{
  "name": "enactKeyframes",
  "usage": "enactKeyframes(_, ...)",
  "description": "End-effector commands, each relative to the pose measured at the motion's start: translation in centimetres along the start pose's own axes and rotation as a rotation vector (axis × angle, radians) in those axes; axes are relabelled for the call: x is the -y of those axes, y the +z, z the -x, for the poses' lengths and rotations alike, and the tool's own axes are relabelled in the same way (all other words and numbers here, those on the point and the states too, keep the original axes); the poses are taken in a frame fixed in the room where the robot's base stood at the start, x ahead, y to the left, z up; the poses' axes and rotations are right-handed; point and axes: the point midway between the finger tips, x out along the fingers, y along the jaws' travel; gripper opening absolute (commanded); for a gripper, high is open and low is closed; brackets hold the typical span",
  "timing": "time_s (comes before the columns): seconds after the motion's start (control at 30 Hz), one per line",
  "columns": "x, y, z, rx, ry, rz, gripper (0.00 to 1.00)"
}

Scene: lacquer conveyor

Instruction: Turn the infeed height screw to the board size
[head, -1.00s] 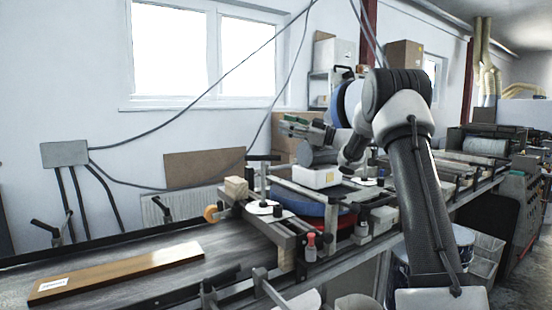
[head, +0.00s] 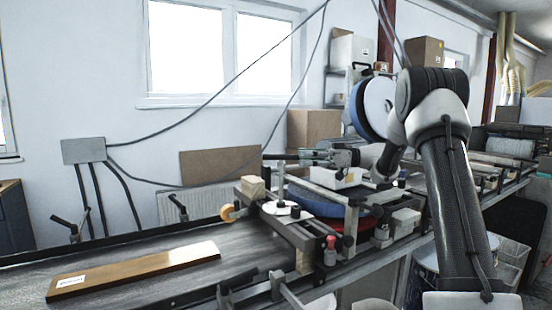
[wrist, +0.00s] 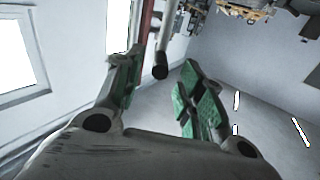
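A dark crossbar handle (head: 278,157) stands on an upright spindle at the infeed end of the machine, likely the height screw. My gripper (head: 312,155) is just right of it at about the same height. In the wrist view the green-padded fingers (wrist: 160,82) are spread with nothing clamped. A dark round-ended rod (wrist: 160,70) shows in the gap; whether it touches a finger, I cannot tell. The brown board (head: 135,268) with a white label lies flat on the dark infeed belt (head: 215,251). No scale reading is legible.
A wooden block (head: 253,187) and an orange roller (head: 228,212) sit at the machine's infeed edge. A grey wall box (head: 84,151) has cables running across. The belt around the board is clear.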

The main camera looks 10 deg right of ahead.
Motion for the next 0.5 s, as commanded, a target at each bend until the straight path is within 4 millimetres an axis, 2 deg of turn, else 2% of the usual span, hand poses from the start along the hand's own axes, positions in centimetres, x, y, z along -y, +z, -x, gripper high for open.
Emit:
enactKeyframes(0.13, 0.0, 0.0, -0.1, 0.000, 0.000, 0.000, 0.39)
enactKeyframes(0.23, 0.0, 0.0, -0.9, 0.001, -0.002, 0.000, 0.39)
enactKeyframes(0.5, 0.1, 0.0, -5.4, 0.000, -0.003, 0.001, 0.39)
